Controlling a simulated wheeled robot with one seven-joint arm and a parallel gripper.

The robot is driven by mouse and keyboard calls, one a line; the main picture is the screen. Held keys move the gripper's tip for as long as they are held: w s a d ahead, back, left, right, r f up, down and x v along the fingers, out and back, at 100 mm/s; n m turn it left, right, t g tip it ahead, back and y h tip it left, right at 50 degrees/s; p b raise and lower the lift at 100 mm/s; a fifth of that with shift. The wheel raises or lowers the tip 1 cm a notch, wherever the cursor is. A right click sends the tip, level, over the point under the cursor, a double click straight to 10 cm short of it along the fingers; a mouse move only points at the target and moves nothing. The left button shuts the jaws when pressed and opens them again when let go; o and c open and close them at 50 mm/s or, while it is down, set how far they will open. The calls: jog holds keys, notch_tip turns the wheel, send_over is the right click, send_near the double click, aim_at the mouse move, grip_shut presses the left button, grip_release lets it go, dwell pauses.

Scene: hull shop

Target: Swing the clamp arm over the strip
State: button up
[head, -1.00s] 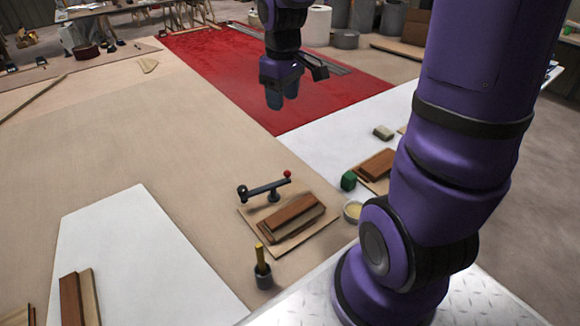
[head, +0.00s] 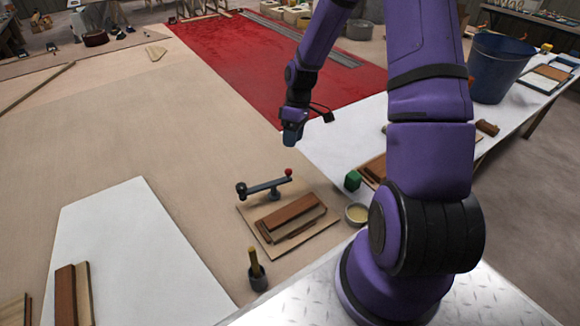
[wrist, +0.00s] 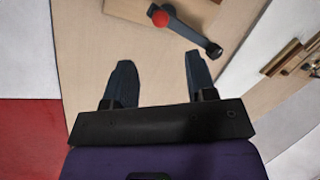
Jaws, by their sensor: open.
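The clamp arm (head: 262,187) is a dark grey bar on a short post, with a red knob (head: 288,172) at its right end and a black end at its left. It lies along the far side of the reddish-brown wooden strip (head: 290,217), beside it and not across it. The strip lies on a tan board. In the wrist view the red knob (wrist: 160,19) and the bar show just beyond the fingers; the strip cannot be made out there. My gripper (head: 293,136) is open and empty, above and behind the clamp; its two fingers (wrist: 158,62) point toward it.
A dark cup with a wooden handle (head: 257,275) stands in front. A blue bucket (head: 498,68) is at the far right. The tan surface left of the clamp is clear.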

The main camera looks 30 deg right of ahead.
jog(key=x, duration=1)
jog(key=shift+f, duration=0.25)
grip_shut()
